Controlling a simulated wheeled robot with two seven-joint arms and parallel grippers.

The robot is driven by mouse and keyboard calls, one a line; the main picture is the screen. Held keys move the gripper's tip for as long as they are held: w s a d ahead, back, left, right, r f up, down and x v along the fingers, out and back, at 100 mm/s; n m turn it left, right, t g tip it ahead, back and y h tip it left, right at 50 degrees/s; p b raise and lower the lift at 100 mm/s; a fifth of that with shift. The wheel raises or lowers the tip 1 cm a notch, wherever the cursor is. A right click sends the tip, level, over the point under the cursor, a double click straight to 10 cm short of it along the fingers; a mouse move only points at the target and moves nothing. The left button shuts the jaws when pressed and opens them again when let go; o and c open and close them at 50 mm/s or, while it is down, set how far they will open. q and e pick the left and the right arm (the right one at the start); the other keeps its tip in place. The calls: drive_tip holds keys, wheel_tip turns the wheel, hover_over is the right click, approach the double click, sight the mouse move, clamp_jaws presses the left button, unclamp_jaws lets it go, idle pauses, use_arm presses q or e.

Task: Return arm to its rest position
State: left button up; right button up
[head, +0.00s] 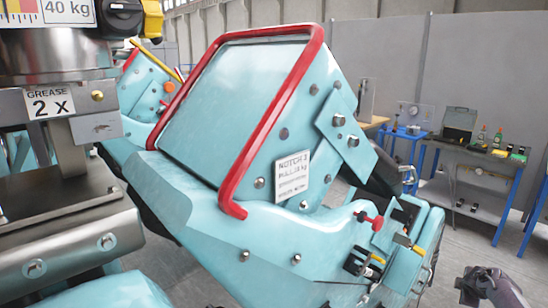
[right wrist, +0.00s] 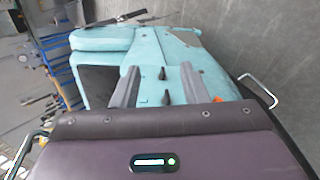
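My right gripper (head: 490,288) is at the lower right corner of the head view, apart from the coaster car and over the grey floor. In the right wrist view its two grey fingers (right wrist: 158,88) stand apart with nothing visibly held between them. The light-blue coaster car (head: 300,248) fills the middle of the head view. It also shows beyond the fingers in the right wrist view (right wrist: 105,38). My left gripper is not in view.
A red tubular bar (head: 265,125) frames the car's panel. Red and yellow handles (head: 375,222) stick out at its right end. A steel machine (head: 60,215) marked "GREASE 2 X" stands close at left. A blue-legged workbench (head: 475,155) with bottles and a box stands back right. Floor between is clear.

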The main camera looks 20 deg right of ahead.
drive_tip(key=s+f+m+g+h, duration=0.1)
drive_tip(key=s+f, duration=0.4)
drive_tip(key=s, duration=0.5)
drive_tip(key=s+f+g, duration=0.1)
drive_tip(key=s+f, duration=0.5)
drive_tip(key=s, duration=0.4)
drive_tip(key=s+f+m+h, duration=0.1)
drive_tip(key=s+f, duration=0.4)
drive_tip(key=s, duration=0.5)
drive_tip(key=s+a+f+m+g+y, duration=0.1)
drive_tip(key=s+a+f+y, duration=0.15)
drive_tip(key=a+f, duration=0.85)
drive_tip(key=s+a+f+m+y, duration=0.15)
drive_tip(key=s+a+f, duration=0.25)
drive_tip(key=a+f, duration=0.75)
drive_tip(key=s+a+f+y, duration=0.2)
drive_tip(key=a+y, duration=0.3)
drive_tip(key=a, duration=2.9)
wheel_tip(320, 180, down, 12)
drive_tip(key=b, duration=1.2)
drive_tip(key=shift+w+a+f+m+g, duration=0.2)
drive_tip(key=shift+w+a+m+g, duration=0.05)
drive_tip(key=shift+a+m+g, duration=0.15)
